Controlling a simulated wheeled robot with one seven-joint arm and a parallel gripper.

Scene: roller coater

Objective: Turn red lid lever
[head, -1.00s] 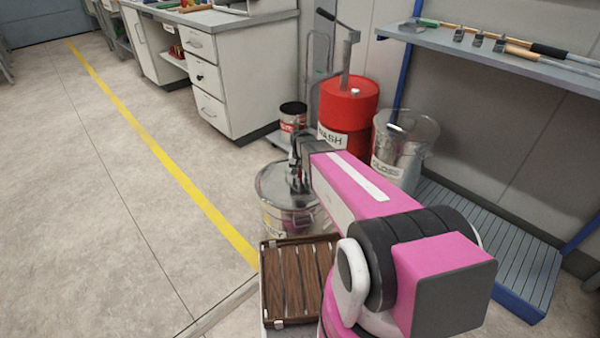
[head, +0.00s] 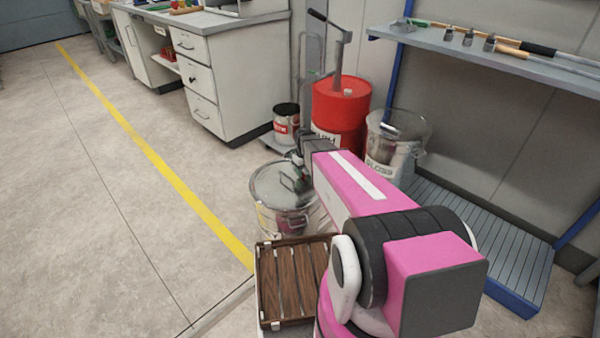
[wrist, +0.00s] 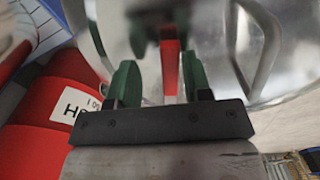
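A red lid lever (wrist: 172,68) shows in the wrist view as a narrow upright strip between the two green fingers of my gripper (wrist: 159,66). The fingers stand apart, with a visible gap on the left of the lever and a smaller one on the right. Behind them is a shiny metal lid (wrist: 220,40) with a bent handle at right. In the head view the lidded metal drum (head: 262,190) stands on the floor, and my gripper (head: 297,158) is at the lid's far right edge. The lever is too small to tell there.
A red drum (head: 335,105) and a clear bucket (head: 405,145) stand behind my arm. A small can (head: 286,125) is beside the drawer cabinet (head: 215,80). A wooden slatted crate (head: 292,280) is in front. A shelf (head: 480,55) juts out at right. Floor at left is clear.

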